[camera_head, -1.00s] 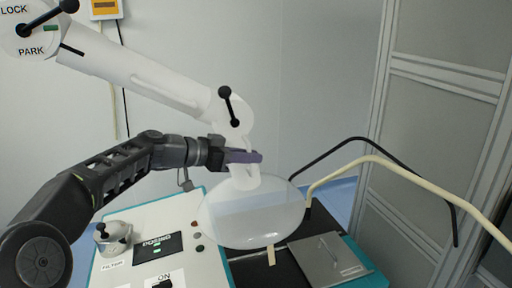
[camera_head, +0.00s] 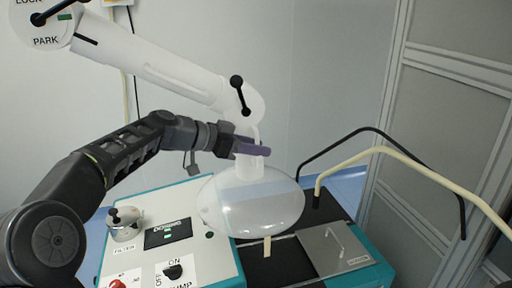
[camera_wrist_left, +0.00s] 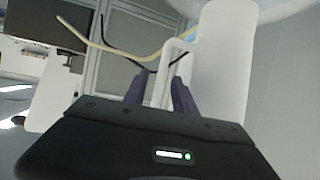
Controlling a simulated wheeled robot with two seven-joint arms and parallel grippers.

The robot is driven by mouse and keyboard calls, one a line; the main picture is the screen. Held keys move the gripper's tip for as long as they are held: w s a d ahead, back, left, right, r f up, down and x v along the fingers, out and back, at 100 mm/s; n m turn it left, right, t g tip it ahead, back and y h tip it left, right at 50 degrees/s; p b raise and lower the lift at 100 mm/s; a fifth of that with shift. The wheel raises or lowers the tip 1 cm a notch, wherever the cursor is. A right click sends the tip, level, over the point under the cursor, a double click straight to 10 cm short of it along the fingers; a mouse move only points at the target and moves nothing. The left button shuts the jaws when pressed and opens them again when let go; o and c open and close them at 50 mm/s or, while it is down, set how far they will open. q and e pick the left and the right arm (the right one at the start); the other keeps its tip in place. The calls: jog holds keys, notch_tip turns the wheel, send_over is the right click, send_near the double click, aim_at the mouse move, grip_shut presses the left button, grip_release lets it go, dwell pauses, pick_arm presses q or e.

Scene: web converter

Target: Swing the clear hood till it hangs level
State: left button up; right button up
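The clear hood (camera_head: 250,208) is a round, see-through dome below the end of a white jointed arm (camera_head: 165,68). A white neck (camera_head: 246,166) joins them. In the head view the hood's rim looks close to level, with a slight tilt I cannot judge exactly. My left gripper (camera_head: 252,148) has purple fingers at the neck, above the hood. In the left wrist view a white loop handle (camera_wrist_left: 163,88) sits between the fingers, which look closed on it. The hood's edge (camera_wrist_left: 285,8) shows at the top there. My right gripper is not in view.
A white control panel (camera_head: 210,262) with a knob (camera_head: 173,271) and a metal filter cap (camera_head: 125,224) stands at the lower left. A handled metal lid (camera_head: 335,250) lies at the lower right. Black (camera_head: 372,131) and cream (camera_head: 385,151) bent tubes arch at the right.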

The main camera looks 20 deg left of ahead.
pick_arm(q)
jog(key=b+v, duration=0.2)
jog(key=v, duration=0.5)
jog(key=shift+s+a+b, duration=0.25)
jog(key=shift+b, duration=0.1)
jog(key=shift+r, duration=0.15)
